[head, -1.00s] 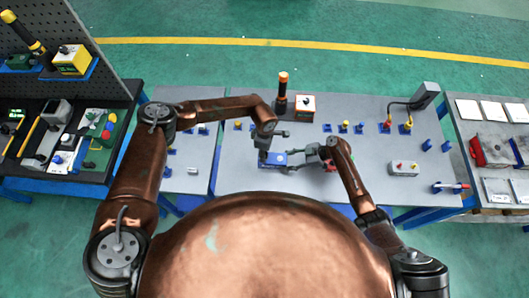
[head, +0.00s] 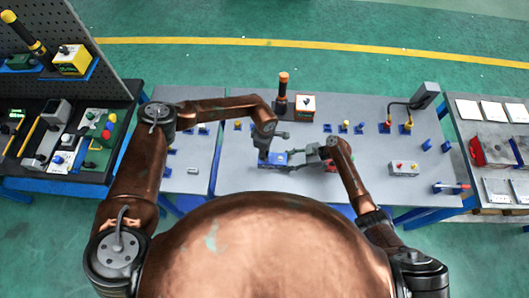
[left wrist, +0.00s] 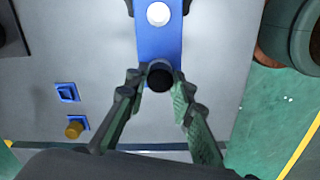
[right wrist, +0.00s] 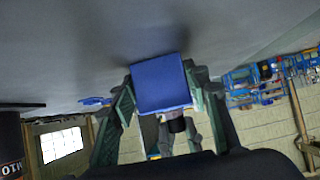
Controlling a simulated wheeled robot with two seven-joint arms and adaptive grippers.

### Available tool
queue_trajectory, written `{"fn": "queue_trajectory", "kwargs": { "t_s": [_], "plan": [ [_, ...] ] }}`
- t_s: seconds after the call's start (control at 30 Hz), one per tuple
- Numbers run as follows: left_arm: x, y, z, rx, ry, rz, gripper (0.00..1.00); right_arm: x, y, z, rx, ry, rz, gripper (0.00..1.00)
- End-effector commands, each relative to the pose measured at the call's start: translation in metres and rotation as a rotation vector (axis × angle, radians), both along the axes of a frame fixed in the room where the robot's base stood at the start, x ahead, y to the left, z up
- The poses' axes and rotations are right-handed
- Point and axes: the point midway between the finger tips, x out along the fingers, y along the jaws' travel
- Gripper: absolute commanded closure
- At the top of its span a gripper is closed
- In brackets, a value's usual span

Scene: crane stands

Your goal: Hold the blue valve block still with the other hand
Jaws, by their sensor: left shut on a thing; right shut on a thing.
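The blue valve block (head: 280,159) is at the front middle of the grey table. It shows as a long blue bar with a white round spot in the left wrist view (left wrist: 158,42) and as a blue end face in the right wrist view (right wrist: 161,84). My left gripper (head: 265,156) is shut on the black knob (left wrist: 160,76) at one end of the block. My right gripper (head: 312,155) comes from the right and is shut on the block's other end, its fingers on both sides in the right wrist view (right wrist: 160,90). The block's underside is hidden.
A grey box with coloured buttons (head: 403,169) stands to the right. Small blue holders with yellow pegs (head: 344,126) line the back.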

Motion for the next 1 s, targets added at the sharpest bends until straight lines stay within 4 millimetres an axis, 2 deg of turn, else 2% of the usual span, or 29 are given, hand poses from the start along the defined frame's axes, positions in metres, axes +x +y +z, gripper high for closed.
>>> {"fn": "queue_trajectory", "kwargs": {
  "t_s": [0.23,0.33,0.67,1.0],
  "plan": [
    [0.0001,-0.0001,-0.0001,0.000,-0.001,-0.309,1.00,0.0000,0.0000,0.0000,0.000,0.000,0.000,0.90],
    [0.0000,-0.0002,-0.0002,0.000,-0.001,-0.368,1.00,0.0000,0.0000,0.0000,0.000,0.000,0.000,0.90],
    [0.0000,-0.0002,-0.0002,0.000,0.000,-0.392,1.00,0.0000,0.0000,0.0000,0.000,0.000,0.000,0.90],
    [-0.0002,0.0003,-0.0007,0.001,0.001,-0.775,1.00,0.0000,0.0000,0.0000,0.000,0.000,0.000,0.90]
  ]
}}
